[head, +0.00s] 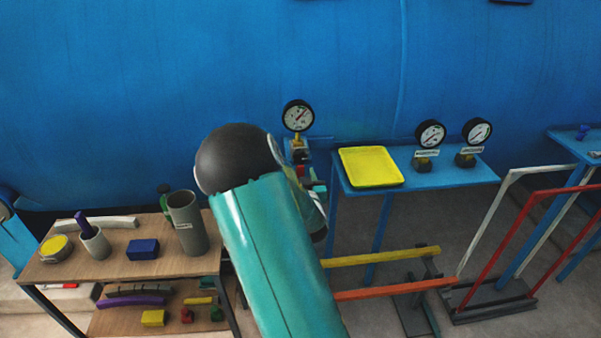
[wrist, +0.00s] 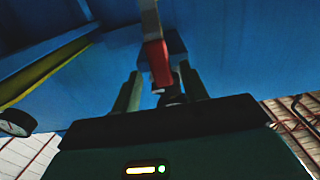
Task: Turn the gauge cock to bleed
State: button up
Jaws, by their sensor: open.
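The gauge (head: 298,115) with a white dial and black rim stands on a brass fitting against the blue vessel, just right of the dark ball joint of my arm in the head view. Below it is a small red part (head: 301,157), partly hidden by my arm. In the wrist view a red lever (wrist: 157,62) on a grey stem shows between the two fingers of my gripper (wrist: 160,78). The fingers are apart, one on each side of the lever. I cannot tell whether either touches it. The cock's own markings are not visible.
A blue shelf with a yellow tray (head: 370,167) and two more gauges (head: 430,133) is to the right. A wooden bench (head: 110,262) with a grey cylinder (head: 186,222) stands left. Yellow and orange bars (head: 385,257) and red rails (head: 500,240) occupy the lower right.

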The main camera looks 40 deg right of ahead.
jog(key=shift+w+d+f, duration=0.15)
jog(key=shift+w+f, duration=0.1)
jog(key=shift+w, duration=0.35)
jog(key=shift+s+r, duration=0.15)
jog(key=shift+s, duration=0.05)
jog(key=shift+w, duration=0.15)
jog(key=shift+s, duration=0.2)
jog(key=c, duration=0.4)
grip_shut()
